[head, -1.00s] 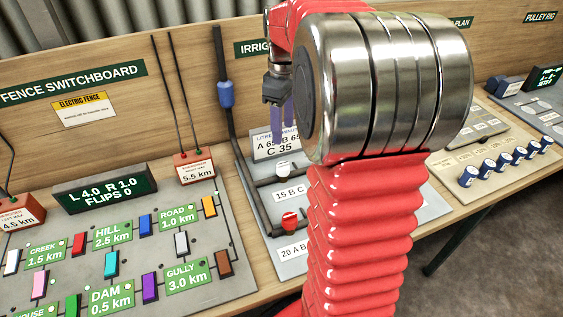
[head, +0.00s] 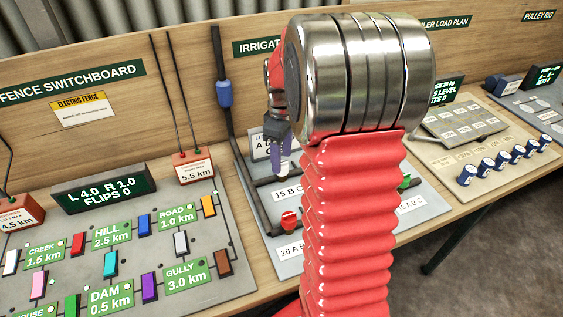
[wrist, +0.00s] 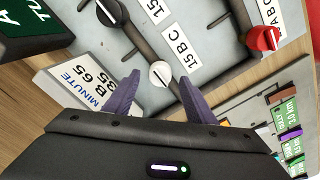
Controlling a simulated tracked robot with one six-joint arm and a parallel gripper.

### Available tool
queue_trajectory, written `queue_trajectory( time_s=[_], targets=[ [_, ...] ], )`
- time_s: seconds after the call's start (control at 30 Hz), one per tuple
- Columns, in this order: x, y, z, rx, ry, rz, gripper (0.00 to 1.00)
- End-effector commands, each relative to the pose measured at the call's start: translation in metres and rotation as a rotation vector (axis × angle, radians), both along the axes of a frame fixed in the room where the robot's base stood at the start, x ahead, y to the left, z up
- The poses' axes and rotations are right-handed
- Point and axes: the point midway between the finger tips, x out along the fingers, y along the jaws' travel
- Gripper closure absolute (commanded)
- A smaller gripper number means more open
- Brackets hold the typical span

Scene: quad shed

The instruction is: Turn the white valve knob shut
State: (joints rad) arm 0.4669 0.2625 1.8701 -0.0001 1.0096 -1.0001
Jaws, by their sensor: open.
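The white valve knob (wrist: 160,73) sits on a dark pipe of the irrigation panel (wrist: 195,18), beside the 15 BC label. My gripper (wrist: 159,79) is open, with one purple finger on each side of the knob in the wrist view. Whether the fingers touch it or are still above it, I cannot tell. In the head view my gripper (head: 281,168) points down over the panel and hides most of the knob.
A red knob (wrist: 262,38) and a black knob (wrist: 110,12) stand on the same panel. A sign with figures (wrist: 85,88) stands close to the fingers. The fence switchboard (head: 120,285) lies left, and blue knobs (head: 505,160) are on the right.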

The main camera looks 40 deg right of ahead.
Motion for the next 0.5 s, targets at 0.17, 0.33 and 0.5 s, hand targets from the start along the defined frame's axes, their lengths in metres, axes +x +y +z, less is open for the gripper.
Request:
queue_trajectory(
  time_s=[0.17,0.33,0.5],
  targets=[
    [0.000,0.000,-0.021,0.001,0.001,0.000,0.50],
    [0.000,0.000,-0.027,0.000,0.000,0.000,0.50],
    [0.000,0.000,-0.027,-0.001,-0.001,0.000,0.50]
  ],
)
